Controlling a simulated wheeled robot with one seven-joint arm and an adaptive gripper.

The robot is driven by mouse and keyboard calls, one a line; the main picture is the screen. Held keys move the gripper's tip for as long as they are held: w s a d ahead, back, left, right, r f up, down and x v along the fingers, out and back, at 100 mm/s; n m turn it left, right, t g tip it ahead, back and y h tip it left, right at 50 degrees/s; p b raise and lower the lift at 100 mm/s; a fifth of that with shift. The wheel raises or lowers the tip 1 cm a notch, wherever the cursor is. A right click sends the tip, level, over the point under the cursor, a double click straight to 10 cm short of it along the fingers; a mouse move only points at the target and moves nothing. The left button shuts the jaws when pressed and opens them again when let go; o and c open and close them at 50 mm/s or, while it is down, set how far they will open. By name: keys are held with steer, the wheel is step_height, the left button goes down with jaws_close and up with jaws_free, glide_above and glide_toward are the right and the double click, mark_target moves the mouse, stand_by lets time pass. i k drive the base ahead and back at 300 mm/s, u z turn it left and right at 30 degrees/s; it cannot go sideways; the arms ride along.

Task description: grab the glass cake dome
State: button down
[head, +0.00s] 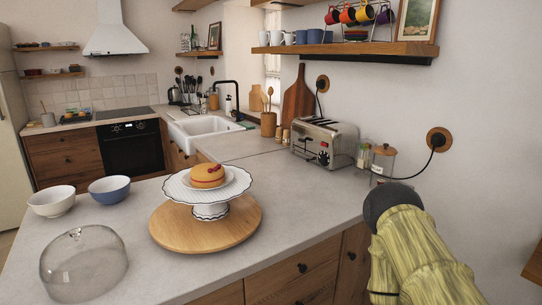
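The glass cake dome (84,266) is clear, with a small knob on top. It stands on the grey counter at the lower left of the head view, near the counter's front left part. It is apart from the cake stand (211,212) to its right. My arm shows at the lower right, on the far side of the cake stand from the dome. No gripper fingers can be made out in this view, so my gripper's state is not shown.
The cake stand holds a small cake (207,174) and rests on a round wooden board (243,225). A white bowl (51,203) and a blue bowl (110,190) stand behind the dome. A toaster (325,144) is by the wall. Counter between dome and board is clear.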

mark_target(83, 263)
steer(key=u, duration=0.4)
steer(key=k, duration=0.4)
steer(key=u, duration=0.7)
steer(key=i, duration=0.5)
steer(key=u, duration=0.7)
steer(key=k, duration=0.4)
steer(key=z, duration=0.05)
